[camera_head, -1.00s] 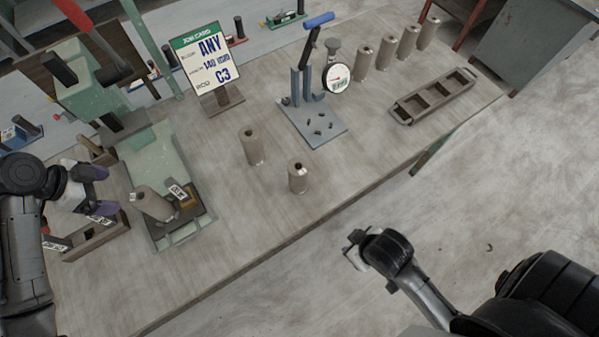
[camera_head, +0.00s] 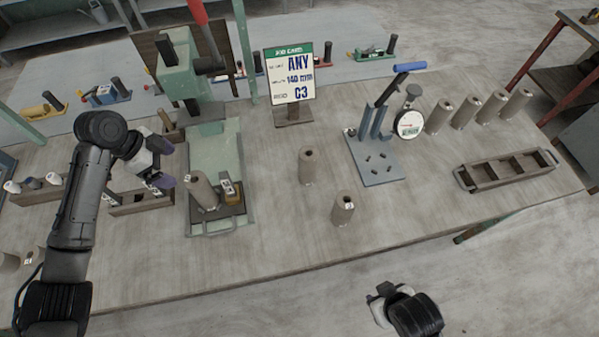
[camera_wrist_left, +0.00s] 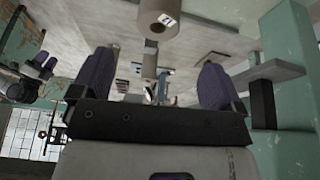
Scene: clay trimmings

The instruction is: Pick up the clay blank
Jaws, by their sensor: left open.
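Several brown-grey clay cylinders with a hole in the top are in view; which one is the clay blank I cannot tell. One clay cylinder (camera_head: 203,191) leans on the green press tray. Two more, a rear one (camera_head: 306,167) and a front one (camera_head: 343,209), stand mid-table. My left gripper (camera_head: 167,163) is open and empty, just left of the cylinder on the tray and apart from it. In the left wrist view its purple fingers (camera_wrist_left: 158,82) are spread, with a labelled cylinder (camera_wrist_left: 158,20) beyond them. My right gripper (camera_head: 380,304) hangs off the table's front edge, its jaws unclear.
The green press (camera_head: 186,66) stands behind its tray (camera_head: 216,150). A job card (camera_head: 289,75) reads ANY, 140 mm, C3. A dial gauge stand (camera_head: 376,165), a row of cylinders (camera_head: 464,111) and a wooden rack (camera_head: 507,170) are to the right.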

